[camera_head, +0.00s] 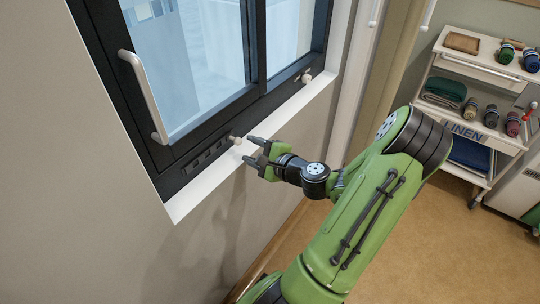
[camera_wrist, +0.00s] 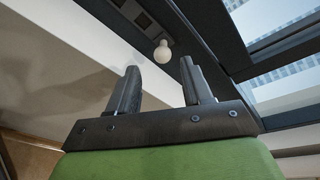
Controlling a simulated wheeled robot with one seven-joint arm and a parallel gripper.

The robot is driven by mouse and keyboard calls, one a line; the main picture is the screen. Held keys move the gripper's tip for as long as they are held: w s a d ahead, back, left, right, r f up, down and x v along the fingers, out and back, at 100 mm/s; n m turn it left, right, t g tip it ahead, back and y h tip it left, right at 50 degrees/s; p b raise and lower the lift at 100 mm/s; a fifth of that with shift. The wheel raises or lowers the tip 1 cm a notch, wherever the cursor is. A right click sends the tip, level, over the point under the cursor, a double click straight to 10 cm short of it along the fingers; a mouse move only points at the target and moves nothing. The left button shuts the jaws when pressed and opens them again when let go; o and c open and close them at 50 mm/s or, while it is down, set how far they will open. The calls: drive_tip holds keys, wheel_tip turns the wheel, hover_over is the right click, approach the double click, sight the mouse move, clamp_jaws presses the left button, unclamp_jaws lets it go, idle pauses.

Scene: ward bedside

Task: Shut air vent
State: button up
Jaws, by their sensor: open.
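The air vent (camera_head: 205,156) is a dark slotted strip low in the black window frame; its slots look dark. A small pale round knob (camera_head: 236,140) sits at its right end. The wrist view shows the knob (camera_wrist: 162,50) and part of the vent (camera_wrist: 128,14) beyond my fingertips. My gripper (camera_head: 250,149) is open and empty, just to the right of the knob. In the wrist view my gripper (camera_wrist: 160,68) has its fingers either side of the line to the knob, apart from it.
A white sill (camera_head: 290,108) runs below the frame, close to my gripper. A pale window handle (camera_head: 145,92) stands out at the left. A second knob (camera_head: 304,77) is farther right. A linen cart (camera_head: 470,125) stands at the right; the floor (camera_head: 440,245) before it is clear.

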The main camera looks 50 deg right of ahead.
drive_tip(key=b+v, duration=0.3)
drive_tip(key=v, duration=0.5)
drive_tip(key=shift+s, duration=0.35)
drive_tip(key=shift+a+r, duration=0.1)
drive_tip(key=shift+r, duration=0.05)
